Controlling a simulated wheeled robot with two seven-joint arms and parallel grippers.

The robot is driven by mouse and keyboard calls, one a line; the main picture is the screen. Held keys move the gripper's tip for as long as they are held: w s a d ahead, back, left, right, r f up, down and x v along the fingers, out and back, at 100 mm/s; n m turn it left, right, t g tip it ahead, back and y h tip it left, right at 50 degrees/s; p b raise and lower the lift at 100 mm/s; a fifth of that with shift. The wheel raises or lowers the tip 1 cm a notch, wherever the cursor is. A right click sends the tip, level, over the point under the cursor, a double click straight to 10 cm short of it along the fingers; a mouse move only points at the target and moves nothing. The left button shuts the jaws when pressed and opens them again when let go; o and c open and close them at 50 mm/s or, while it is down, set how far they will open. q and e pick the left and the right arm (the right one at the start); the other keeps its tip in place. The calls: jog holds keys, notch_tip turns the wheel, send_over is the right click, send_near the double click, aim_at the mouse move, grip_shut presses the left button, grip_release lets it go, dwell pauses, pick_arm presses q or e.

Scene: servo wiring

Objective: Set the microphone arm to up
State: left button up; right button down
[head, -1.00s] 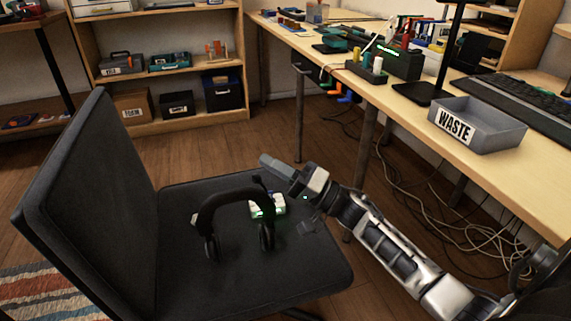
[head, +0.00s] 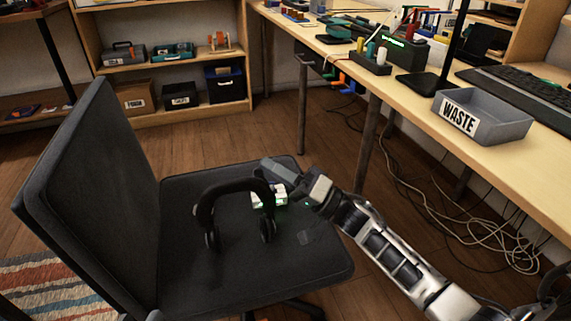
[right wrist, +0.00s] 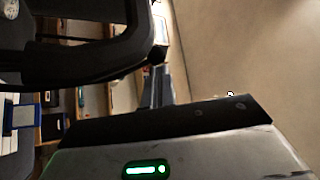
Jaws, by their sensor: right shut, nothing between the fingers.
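A black headset (head: 204,214) stands on the dark chair seat, its band arched up and both ear cups down on the seat. Its microphone arm cannot be made out clearly against the dark parts. My right gripper (head: 266,166) is shut and empty, just beyond and above the right end of the band; whether it touches is unclear. In the right wrist view the black band (right wrist: 75,65) crosses the upper left, close to the camera, with a rounded dark end near the grey fingers (right wrist: 165,88). My left gripper is not in view.
The chair's tall backrest (head: 85,200) rises on the left. The desk (head: 400,105) with a grey WASTE tray (head: 507,128) stands at right. The seat's front is clear.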

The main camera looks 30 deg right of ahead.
jog(key=shift+a+f, duration=0.1)
pick_arm(q)
jog(key=shift+s+a+f+g+y+p, duration=0.25)
jog(key=shift+f+p, duration=0.2)
jog(key=shift+p, duration=0.3)
pick_arm(e)
jog(key=v, duration=1.6)
